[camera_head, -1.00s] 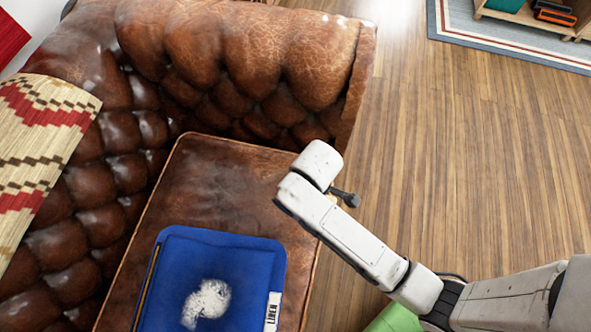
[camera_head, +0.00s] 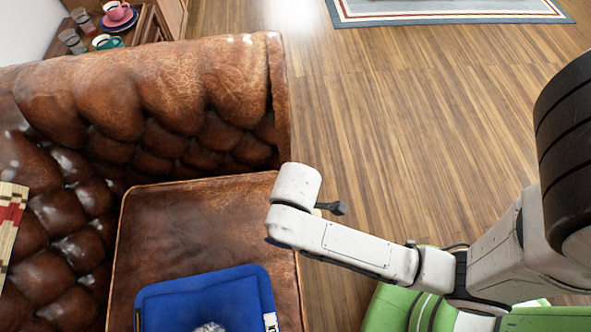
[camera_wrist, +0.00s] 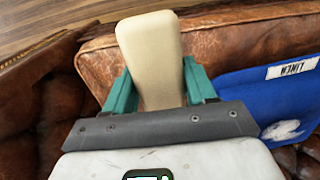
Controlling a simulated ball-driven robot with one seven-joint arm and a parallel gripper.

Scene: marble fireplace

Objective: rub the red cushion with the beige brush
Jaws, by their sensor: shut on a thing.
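In the wrist view my gripper (camera_wrist: 157,80) has its teal fingers on both sides of the beige brush (camera_wrist: 149,42) and is shut on it. The brush points up in that view, over the leather sofa seat (camera_wrist: 97,65). Its bristles cannot be made out. In the head view my arm's end is over the right edge of the sofa seat (camera_head: 190,225), and the fingers are hidden. No plainly red cushion shows now. A beige-and-red patterned cushion (camera_head: 10,222) is cut off at the left edge.
A blue cloth item (camera_head: 185,297) with a white patch and label lies on the seat; it also shows in the wrist view (camera_wrist: 245,92). The tufted sofa back (camera_head: 170,100) rises behind. Cups (camera_head: 117,15) stand beyond it. A green thing (camera_head: 385,312) is lower right. Wood floor is open right.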

